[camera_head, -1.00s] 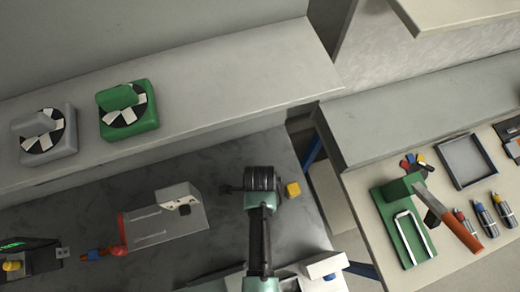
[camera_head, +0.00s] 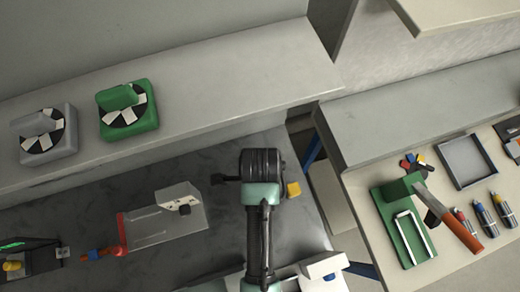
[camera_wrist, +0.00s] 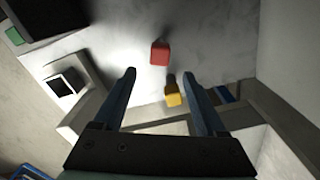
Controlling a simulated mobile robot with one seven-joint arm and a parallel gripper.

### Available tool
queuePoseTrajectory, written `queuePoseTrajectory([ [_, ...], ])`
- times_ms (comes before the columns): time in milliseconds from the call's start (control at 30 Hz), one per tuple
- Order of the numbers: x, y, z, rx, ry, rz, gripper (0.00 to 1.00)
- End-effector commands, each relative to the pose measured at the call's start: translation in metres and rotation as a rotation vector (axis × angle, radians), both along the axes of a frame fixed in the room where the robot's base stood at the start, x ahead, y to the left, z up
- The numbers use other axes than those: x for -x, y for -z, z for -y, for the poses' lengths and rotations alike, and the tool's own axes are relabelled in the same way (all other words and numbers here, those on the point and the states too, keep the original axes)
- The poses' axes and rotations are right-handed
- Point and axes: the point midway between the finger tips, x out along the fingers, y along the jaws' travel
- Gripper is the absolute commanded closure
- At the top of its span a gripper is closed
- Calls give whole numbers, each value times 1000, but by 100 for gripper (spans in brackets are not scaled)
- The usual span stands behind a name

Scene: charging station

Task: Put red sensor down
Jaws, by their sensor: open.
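A red block (camera_wrist: 159,53), which looks like the red sensor, rests on a surface in the wrist view. It lies ahead of my gripper (camera_wrist: 160,76), in line with the gap between the spread fingers, and nothing holds it. A yellow block (camera_wrist: 173,95) with a dark end lies just behind it, seen between the fingers. The yellow block also shows right of my gripper in the head view (camera_head: 293,190). The red block is not visible there and is probably hidden by my gripper. My gripper is open and empty above the dark worktop (camera_head: 100,205).
Green (camera_head: 130,112) and grey (camera_head: 48,138) dial units sit on the rear shelf. A right-hand table holds a green fixture (camera_head: 390,205), an orange-handled tool (camera_head: 462,233) and a tray (camera_head: 468,162).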

Motion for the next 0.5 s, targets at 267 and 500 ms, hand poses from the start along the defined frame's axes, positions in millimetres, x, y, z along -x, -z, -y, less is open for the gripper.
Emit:
queuePoseTrajectory([
  [267, 0, -24, 0, 0, 1, 1, 26],
  [500, 0, -25, 0, 0, 0, 0, 26],
])
